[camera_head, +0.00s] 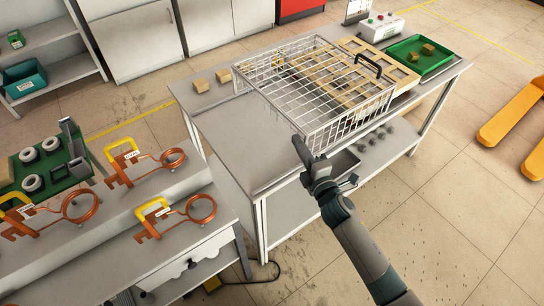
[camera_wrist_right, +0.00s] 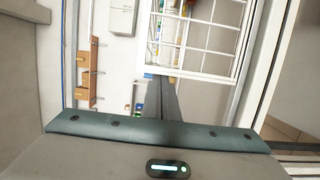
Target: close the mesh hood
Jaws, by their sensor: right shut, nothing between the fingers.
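The mesh hood (camera_head: 346,112) is a white wire cage over the worktable, in the middle of the head view. A black handle (camera_head: 369,64) sits on its right part. I cannot tell from this view whether its lower edge is raised. My right gripper (camera_head: 299,145) is shut and empty, at the hood's near lower corner; I cannot tell whether it touches the wires. In the right wrist view the white grid of the hood (camera_wrist_right: 206,38) is at the top right, just beyond the dark fingers (camera_wrist_right: 160,84). My left gripper is out of view.
The grey worktable (camera_head: 235,140) has bare top left of the hood. Wooden slatted trays (camera_head: 385,60) lie under and behind it. A green tray (camera_head: 440,59) with brown blocks and a white control box (camera_head: 381,27) stand at the far right. Copper coils (camera_head: 190,212) lie on the lower-left bench.

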